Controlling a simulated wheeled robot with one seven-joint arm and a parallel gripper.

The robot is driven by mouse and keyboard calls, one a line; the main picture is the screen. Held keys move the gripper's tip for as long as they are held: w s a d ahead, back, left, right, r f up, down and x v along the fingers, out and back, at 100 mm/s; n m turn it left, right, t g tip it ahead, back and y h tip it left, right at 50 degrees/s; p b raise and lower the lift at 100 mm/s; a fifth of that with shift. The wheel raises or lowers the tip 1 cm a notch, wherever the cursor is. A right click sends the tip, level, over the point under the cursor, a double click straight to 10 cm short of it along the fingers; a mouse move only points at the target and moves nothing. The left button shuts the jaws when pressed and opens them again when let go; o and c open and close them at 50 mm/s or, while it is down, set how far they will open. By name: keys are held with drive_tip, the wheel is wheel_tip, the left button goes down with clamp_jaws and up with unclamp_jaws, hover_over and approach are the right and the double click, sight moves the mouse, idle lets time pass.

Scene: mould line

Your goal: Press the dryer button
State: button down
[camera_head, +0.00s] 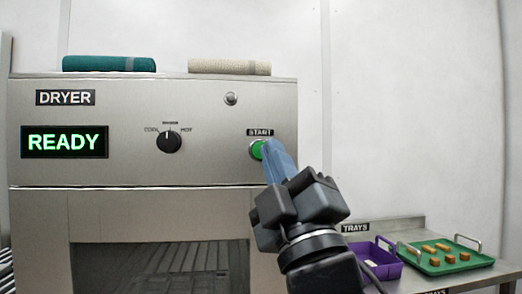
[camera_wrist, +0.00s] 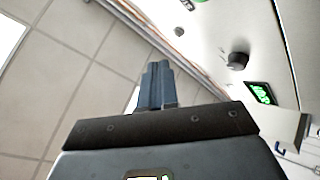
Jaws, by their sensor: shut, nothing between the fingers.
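The dryer (camera_head: 190,110) is a steel cabinet with a display (camera_head: 64,142) reading READY in green. Its green round button (camera_head: 257,150) sits under a START label at the right of the front panel. My gripper (camera_head: 272,146) is shut and empty, its blue fingertips at the button and covering its right part in the head view. I cannot tell whether they touch it. In the wrist view the shut fingers (camera_wrist: 157,85) show side by side, and a green spot (camera_wrist: 184,4) lies at the top edge.
A knob (camera_head: 169,142) marked COOL to HOT is on the panel. Teal (camera_head: 108,64) and beige (camera_head: 229,67) rolls lie on top. At the right, a table holds a purple basket (camera_head: 378,262) and a green tray (camera_head: 450,262) with several brown blocks.

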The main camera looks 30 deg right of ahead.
drive_tip(key=w+d, duration=0.2)
drive_tip(key=w, duration=0.6)
drive_tip(key=shift+d, duration=0.35)
drive_tip(key=shift+w, duration=0.25)
idle(1.6)
drive_tip(key=shift+w+d, duration=0.15)
drive_tip(key=shift+w, duration=0.1)
drive_tip(key=shift+w+d, duration=0.15)
drive_tip(key=shift+w, duration=0.25)
idle(0.9)
drive_tip(key=shift+s, duration=0.1)
drive_tip(key=shift+s+a, duration=0.3)
drive_tip(key=shift+s, duration=0.4)
drive_tip(key=shift+s+a, duration=0.25)
drive_tip(key=shift+s, duration=0.55)
drive_tip(key=shift+s+a, duration=0.25)
drive_tip(key=shift+s, duration=0.55)
drive_tip(key=shift+s+a, duration=0.25)
drive_tip(key=shift+s, duration=0.55)
